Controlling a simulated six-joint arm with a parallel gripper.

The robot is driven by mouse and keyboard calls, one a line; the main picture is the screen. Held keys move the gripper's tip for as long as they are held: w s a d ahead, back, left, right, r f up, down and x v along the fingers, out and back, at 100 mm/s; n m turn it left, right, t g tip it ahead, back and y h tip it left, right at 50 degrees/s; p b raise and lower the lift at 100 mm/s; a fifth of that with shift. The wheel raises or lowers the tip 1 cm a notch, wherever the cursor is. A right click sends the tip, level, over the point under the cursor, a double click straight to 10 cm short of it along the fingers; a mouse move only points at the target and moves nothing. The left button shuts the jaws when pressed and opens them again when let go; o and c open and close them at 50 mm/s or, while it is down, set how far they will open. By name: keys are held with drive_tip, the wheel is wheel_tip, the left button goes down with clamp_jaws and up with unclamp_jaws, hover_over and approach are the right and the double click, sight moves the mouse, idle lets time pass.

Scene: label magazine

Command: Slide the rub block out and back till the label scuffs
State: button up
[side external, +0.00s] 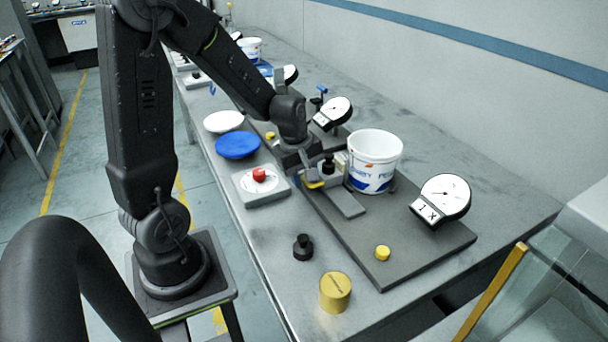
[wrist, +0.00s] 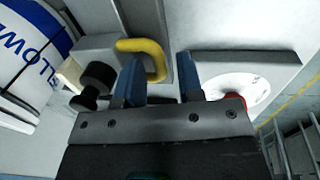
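The white tub (side external: 372,165) with a blue printed label stands on the dark base plate. Its curved side with blue lettering shows at left in the wrist view (wrist: 28,62). The rub block (side external: 339,167) sits against the tub's left side, with a black knob (wrist: 95,82) and a yellow loop handle (wrist: 151,50). A flat grey track (side external: 347,204) extends toward the front. My gripper (wrist: 160,88) is open at the yellow handle. One side of the loop lies between the blue fingers, with gaps visible. Whether a finger touches it I cannot tell.
A dial with a "1 x" display (side external: 443,197) and a yellow button (side external: 382,253) are on the plate. A pad with a red knob (side external: 259,175), a black weight (side external: 303,248) and a brass cylinder (side external: 335,293) stand nearby. Blue (side external: 238,145) and white lids lie behind.

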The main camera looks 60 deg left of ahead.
clamp_jaws()
drive_tip(key=shift+d, duration=0.1)
drive_tip(key=d, duration=0.7)
drive_tip(key=shift+d, duration=0.25)
drive_tip(key=shift+o, duration=0.6)
unclamp_jaws()
wheel_tip(320, 180, up, 14)
drive_tip(key=s, duration=0.2)
drive_tip(key=shift+s+f, duration=0.2)
drive_tip(key=shift+s, duration=0.15)
